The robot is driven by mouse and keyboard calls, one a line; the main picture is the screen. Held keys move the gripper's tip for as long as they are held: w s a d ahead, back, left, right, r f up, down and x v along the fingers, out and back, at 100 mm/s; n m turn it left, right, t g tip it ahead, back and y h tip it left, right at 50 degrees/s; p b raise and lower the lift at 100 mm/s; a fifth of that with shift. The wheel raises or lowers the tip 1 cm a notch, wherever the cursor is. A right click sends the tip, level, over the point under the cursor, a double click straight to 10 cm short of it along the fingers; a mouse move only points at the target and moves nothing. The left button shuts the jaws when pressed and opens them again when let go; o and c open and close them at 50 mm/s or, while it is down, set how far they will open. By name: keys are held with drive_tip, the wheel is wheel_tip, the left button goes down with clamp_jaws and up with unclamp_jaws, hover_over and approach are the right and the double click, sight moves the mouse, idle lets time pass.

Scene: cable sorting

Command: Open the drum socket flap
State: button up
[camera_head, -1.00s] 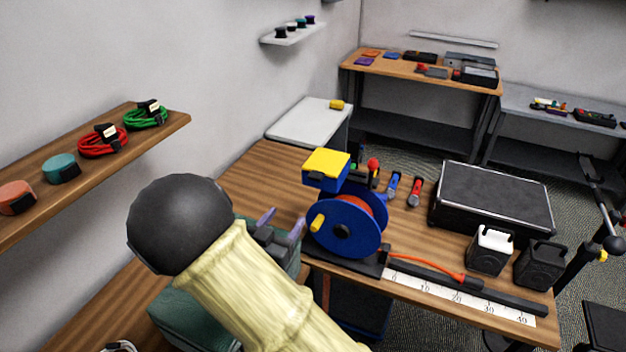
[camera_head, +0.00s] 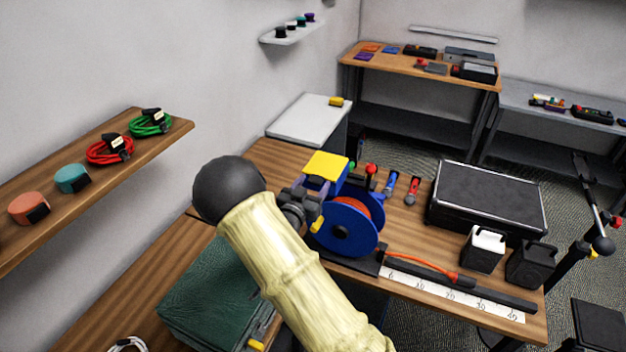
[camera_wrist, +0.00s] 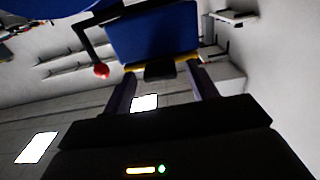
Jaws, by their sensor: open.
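The cable drum (camera_head: 347,228) is blue with orange cable and stands on the wooden bench. Its blue socket box has a yellow flap (camera_head: 326,165) on top, which looks shut. My gripper (camera_head: 314,187) is at the box's left side, with its fingers close to it. In the wrist view, the open fingers (camera_wrist: 160,74) point at the blue box (camera_wrist: 152,34) and its yellow flap edge (camera_wrist: 186,58). A dark tab (camera_wrist: 160,71) shows between the fingertips. I cannot tell whether they touch it. My arm hides part of the drum's left side.
A red-knobbed crank (camera_wrist: 101,71) is left of the fingers in the wrist view. A green box (camera_head: 212,292) is at the lower left.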

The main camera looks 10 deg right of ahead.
drive_tip(key=shift+w+d, duration=0.2)
drive_tip(key=shift+w, duration=0.1)
clamp_jaws()
drive_tip(key=shift+r, duration=0.15)
